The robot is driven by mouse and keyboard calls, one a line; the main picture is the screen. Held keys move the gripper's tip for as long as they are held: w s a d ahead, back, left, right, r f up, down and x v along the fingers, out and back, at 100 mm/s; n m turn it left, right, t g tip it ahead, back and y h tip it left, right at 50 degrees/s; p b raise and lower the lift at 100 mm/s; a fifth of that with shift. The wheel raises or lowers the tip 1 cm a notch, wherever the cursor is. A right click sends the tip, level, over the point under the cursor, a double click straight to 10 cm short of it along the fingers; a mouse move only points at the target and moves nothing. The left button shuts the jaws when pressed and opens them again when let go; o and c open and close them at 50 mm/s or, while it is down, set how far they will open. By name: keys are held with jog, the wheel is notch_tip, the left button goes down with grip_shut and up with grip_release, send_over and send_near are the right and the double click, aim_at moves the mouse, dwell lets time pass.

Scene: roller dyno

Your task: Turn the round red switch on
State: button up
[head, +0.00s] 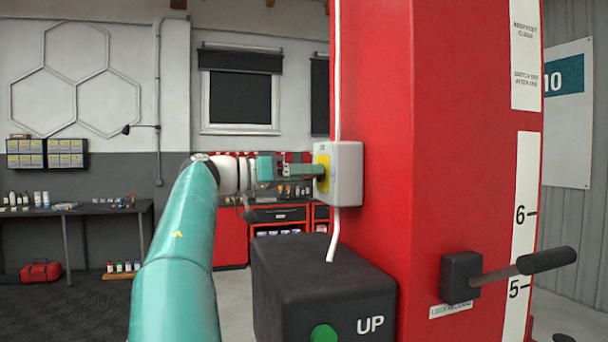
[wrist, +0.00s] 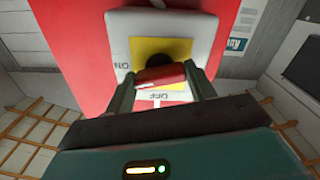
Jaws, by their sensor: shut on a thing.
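The round red switch (wrist: 160,75) sits on a yellow plate (wrist: 176,48) on a light grey box (wrist: 118,22). Its red handle lies between the two fingers of my gripper (wrist: 162,82), which are shut on it. In the wrist view, ON shows at the left of the plate and OFF at the bottom, near the fingers. The handle lies nearly across the picture, with a white mark at its left end. In the head view, my gripper (head: 318,170) reaches the left face of the box (head: 347,175); the switch itself is hidden there.
The box is on a red column (head: 455,80), with a white cable (head: 337,70) running above and below it. A black box marked UP with a green button (head: 323,333) stands below. A black lever (head: 546,260) sticks out at the right. A workbench (head: 85,208) is far left.

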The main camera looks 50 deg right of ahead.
jog(key=shift+r+m, duration=0.15)
jog(key=shift+m, duration=1.35)
jog(key=o, duration=1)
jog(key=v, duration=1.3)
jog(key=shift+w+a, duration=0.15)
jog(key=shift+a, duration=0.2)
